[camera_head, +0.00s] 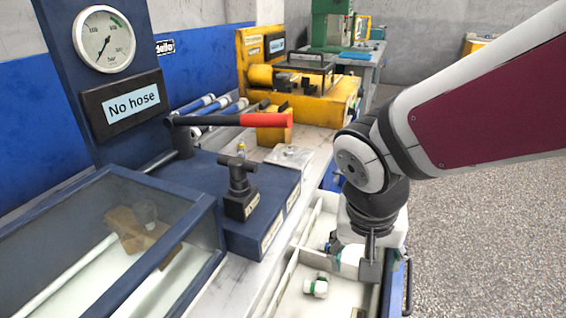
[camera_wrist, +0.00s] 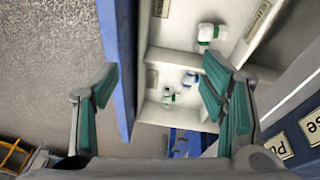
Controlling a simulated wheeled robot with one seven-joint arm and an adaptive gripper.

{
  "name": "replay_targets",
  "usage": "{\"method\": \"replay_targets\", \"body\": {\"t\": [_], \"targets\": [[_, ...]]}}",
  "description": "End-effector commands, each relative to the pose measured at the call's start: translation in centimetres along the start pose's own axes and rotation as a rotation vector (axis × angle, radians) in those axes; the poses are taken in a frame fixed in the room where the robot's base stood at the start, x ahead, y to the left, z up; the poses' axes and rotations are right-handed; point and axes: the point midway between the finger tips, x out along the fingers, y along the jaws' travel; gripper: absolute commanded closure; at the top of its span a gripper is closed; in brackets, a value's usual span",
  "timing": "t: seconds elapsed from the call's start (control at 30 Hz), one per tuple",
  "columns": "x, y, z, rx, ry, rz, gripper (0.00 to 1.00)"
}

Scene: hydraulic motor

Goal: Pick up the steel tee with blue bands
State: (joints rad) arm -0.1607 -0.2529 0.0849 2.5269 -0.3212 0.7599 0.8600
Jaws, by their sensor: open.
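A pale fitting with what look like blue bands (camera_wrist: 190,78) lies in a compartment of the white tray in the wrist view, close to the right finger. It appears to be the steel tee, but it is too small to make out its shape fully. My gripper (camera_wrist: 160,92) is open, its green-padded fingers wide apart and nothing held between them. In the head view my gripper (camera_head: 362,264) hangs over the tray and hides part of it.
The white tray (camera_wrist: 151,53) has dividers and a blue outer side (camera_wrist: 118,60). A green-banded fitting (camera_wrist: 168,96) lies beside the blue-banded one; another (camera_wrist: 208,33) sits in a neighbouring compartment. A blue block with a valve handle (camera_head: 240,190) stands left of the tray.

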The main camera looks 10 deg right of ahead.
Motion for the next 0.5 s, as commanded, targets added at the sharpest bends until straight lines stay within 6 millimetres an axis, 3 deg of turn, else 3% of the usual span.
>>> {"method": "replay_targets", "body": {"t": [0.03, 0.2, 0.33, 0.5], "targets": [[2.7, -1.7, -0.1, 0.014, 0.001, -0.002, 0.34], [7.8, -6.4, -0.2, 0.091, 0.018, -0.044, 0.34], [9.7, -8.3, 0.0, 0.124, 0.016, -0.070, 0.34], [10.4, -9.0, -0.4, 0.143, 0.013, -0.081, 0.34]]}}
